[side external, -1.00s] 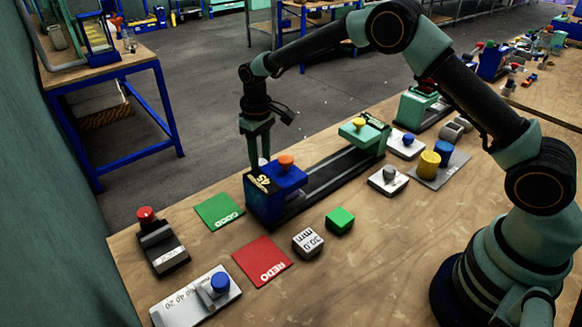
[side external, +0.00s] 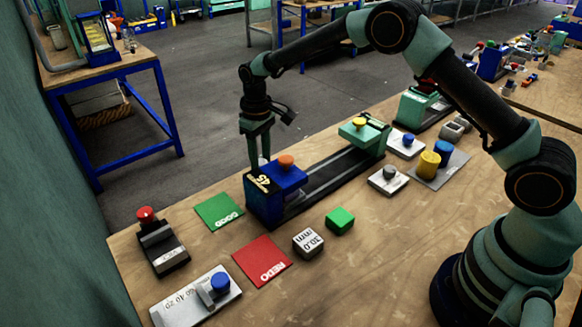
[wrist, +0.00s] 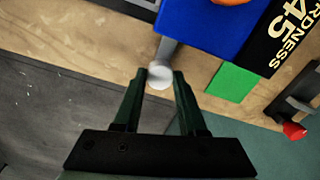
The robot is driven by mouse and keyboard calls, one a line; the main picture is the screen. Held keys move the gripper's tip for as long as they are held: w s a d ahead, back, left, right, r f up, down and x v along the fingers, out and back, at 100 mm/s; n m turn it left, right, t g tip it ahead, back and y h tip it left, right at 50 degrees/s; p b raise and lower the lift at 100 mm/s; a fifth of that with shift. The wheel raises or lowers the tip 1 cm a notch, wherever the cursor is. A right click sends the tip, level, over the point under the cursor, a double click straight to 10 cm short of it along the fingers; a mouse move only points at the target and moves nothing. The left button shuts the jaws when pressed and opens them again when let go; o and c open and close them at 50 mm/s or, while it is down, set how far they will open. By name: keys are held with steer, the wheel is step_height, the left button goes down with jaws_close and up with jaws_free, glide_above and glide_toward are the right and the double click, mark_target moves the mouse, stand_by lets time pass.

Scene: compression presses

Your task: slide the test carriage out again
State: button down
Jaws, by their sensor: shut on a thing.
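A blue press block (side external: 283,178) with an orange knob and a black label reading 45 stands at the near end of a dark rail (side external: 335,173). A green block with a yellow knob (side external: 359,124) sits at the rail's other end. My gripper (side external: 259,162) is low behind the blue block, fingers pointing down. In the wrist view its fingers (wrist: 158,74) are shut on a pale round knob (wrist: 160,77). A grey bar runs from this knob toward the blue block (wrist: 205,25). Which part is the test carriage, I cannot tell for sure.
A green GOOD mat (side external: 217,210) and a red REDO mat (side external: 262,261) lie near the block. A 30.0 mm block (side external: 308,242), a green cube (side external: 340,220), a red-button box (side external: 162,246) and a blue-knobbed plate (side external: 195,297) stand around. The table edge is close behind my gripper.

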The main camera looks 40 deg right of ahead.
steer(key=shift+r, duration=0.1)
steer(key=d, duration=1.2)
steer(key=shift+c, duration=2.3)
jaws_free()
step_height(320, 180, up, 12)
steer(key=shift+r, duration=0.1)
